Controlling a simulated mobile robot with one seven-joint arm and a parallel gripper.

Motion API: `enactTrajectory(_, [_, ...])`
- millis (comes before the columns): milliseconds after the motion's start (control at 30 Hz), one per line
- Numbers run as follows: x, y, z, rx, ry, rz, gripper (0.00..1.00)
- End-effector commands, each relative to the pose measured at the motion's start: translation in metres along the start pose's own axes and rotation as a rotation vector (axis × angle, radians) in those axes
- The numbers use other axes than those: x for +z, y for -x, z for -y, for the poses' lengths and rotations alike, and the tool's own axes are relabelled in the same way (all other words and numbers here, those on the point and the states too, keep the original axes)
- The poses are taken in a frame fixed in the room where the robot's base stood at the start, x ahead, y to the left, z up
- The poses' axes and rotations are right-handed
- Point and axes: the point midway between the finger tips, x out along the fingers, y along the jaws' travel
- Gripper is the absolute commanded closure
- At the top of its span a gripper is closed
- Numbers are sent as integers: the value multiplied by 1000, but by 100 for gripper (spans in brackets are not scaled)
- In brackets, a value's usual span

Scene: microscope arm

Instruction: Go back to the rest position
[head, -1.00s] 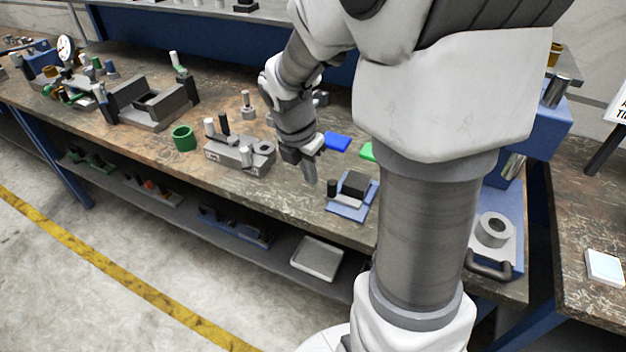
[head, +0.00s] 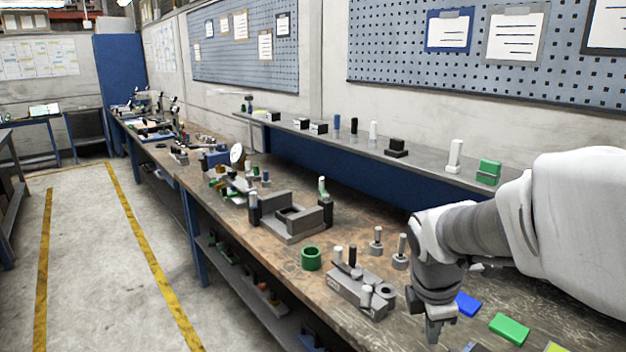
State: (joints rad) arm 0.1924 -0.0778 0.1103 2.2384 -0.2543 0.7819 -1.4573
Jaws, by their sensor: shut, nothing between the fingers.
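My gripper (head: 434,330) hangs at the lower right of the head view, pointing down over the front part of the workbench (head: 275,258). Its fingers are together with nothing between them. My white and grey arm reaches in from the right edge and hides part of the bench behind it. A grey fixture block with pegs (head: 362,292) stands just left of my gripper, apart from it. A blue block (head: 467,304) and a green block (head: 509,328) lie to its right.
A green ring (head: 311,259) and a larger grey fixture (head: 291,221) stand further left on the bench. Small pegged parts (head: 376,241) stand behind the fixture block. A raised shelf (head: 420,163) runs along the back. The floor aisle (head: 100,260) at left is clear.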

Motion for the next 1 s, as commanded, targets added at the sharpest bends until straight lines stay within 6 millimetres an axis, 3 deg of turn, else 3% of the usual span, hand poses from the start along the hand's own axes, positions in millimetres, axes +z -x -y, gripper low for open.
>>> enactTrajectory(100, [-6, 31, 15, 52, -266, -24, 100])
enactTrajectory(300, [-19, 70, 45, 108, -725, -111, 100])
enactTrajectory(600, [-38, 108, 89, 107, -1338, -304, 100])
enactTrajectory(800, [-44, 116, 104, 75, -1539, -379, 100])
enactTrajectory(1000, [-46, 117, 106, 66, -1575, -390, 100])
